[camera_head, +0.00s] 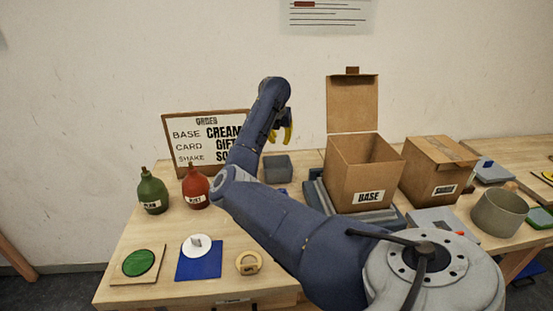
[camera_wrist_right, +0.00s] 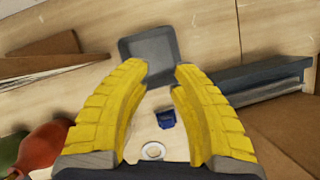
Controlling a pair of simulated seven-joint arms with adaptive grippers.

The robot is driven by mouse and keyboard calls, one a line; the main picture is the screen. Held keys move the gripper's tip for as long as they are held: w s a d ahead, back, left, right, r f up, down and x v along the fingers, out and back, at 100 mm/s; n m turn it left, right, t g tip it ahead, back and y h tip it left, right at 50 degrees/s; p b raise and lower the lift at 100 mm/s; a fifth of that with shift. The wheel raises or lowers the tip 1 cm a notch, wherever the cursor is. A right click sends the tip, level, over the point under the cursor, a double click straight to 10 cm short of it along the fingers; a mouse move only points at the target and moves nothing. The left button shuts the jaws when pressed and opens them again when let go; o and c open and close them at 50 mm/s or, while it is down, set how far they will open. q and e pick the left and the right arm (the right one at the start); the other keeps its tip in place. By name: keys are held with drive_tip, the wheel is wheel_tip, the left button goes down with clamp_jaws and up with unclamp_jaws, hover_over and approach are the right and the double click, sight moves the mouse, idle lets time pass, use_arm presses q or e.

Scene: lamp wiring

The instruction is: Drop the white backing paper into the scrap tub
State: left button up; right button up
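A white round piece with a small raised tab (camera_head: 196,243) lies on a blue square (camera_head: 210,267) at the front left of the table; I cannot tell whether it is the backing paper. No tub is legibly marked as scrap. A small grey square bin (camera_head: 278,168) stands behind my right arm, and a round grey-beige tub (camera_head: 500,212) stands at the right. My right gripper (camera_head: 284,134) is raised near the small bin. In the right wrist view its yellow fingers (camera_wrist_right: 160,68) are apart and empty, with the square bin (camera_wrist_right: 148,45) beyond. My left gripper is not in view.
An open box marked BASE (camera_head: 368,160) and another box (camera_head: 438,165) stand right of my arm. Green (camera_head: 151,192) and red (camera_head: 195,188) bottles stand left.

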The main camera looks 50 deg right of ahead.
drive_tip(key=shift+v, duration=2.35)
